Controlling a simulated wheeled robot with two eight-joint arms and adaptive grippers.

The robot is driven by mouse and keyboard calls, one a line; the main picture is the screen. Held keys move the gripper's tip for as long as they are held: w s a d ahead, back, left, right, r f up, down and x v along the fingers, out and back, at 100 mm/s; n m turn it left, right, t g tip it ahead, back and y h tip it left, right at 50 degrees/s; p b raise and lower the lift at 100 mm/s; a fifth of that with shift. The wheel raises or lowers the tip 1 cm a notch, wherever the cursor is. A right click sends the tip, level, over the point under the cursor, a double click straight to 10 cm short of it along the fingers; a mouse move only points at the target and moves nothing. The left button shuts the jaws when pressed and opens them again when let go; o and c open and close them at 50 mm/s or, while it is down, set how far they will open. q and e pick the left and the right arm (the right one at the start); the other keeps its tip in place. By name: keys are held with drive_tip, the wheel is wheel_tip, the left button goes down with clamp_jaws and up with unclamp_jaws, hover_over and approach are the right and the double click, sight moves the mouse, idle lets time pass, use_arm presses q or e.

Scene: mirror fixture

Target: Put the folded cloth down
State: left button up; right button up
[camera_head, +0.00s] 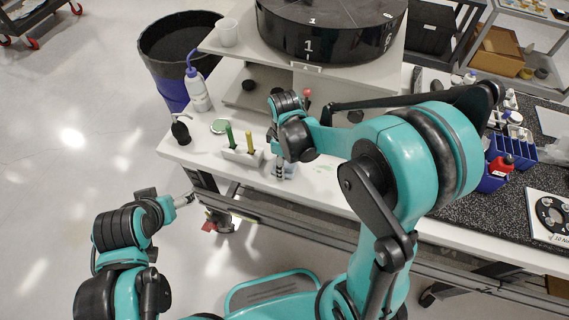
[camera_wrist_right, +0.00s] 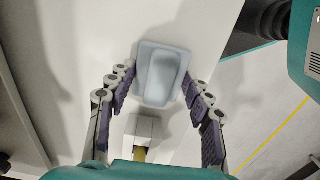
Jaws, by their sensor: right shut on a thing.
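The folded cloth (camera_wrist_right: 160,72) is a pale blue, rounded rectangular pad in the right wrist view. My right gripper (camera_wrist_right: 159,88) is shut on it, with one finger along each side. In the head view my right gripper (camera_head: 282,170) is at the front edge of the white bench (camera_head: 322,182); the cloth is mostly hidden there. I cannot tell whether the cloth touches the bench. My left gripper (camera_head: 186,199) is off the bench's front left corner, away from the cloth; its finger opening is too small to judge.
A white block with green and yellow handled tools (camera_head: 241,155) stands just left of my right gripper. A wash bottle (camera_head: 197,90), a dark pump bottle (camera_head: 180,130) and a round lid (camera_head: 219,126) stand further left. A black turntable (camera_head: 330,35) is behind. Blue racks (camera_head: 508,150) stand right.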

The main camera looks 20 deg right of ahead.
drive_tip(key=shift+f, duration=0.1)
drive_tip(key=o, duration=1.2)
drive_tip(key=shift+r, duration=0.45)
wheel_tip(320, 180, up, 11)
drive_tip(key=p, duration=0.4)
drive_tip(key=s+d+r+m+t, duration=0.2)
drive_tip(key=s+m+t, duration=0.1)
drive_tip(key=s+m, duration=0.2)
drive_tip(key=s+d+r+m+t, duration=0.2)
drive_tip(key=s+m+t, duration=0.2)
drive_tip(key=s+m, duration=0.1)
drive_tip(key=shift+s+d+r+m, duration=0.15)
drive_tip(key=shift+d+r+m, duration=0.15)
drive_tip(key=shift+m, duration=0.3)
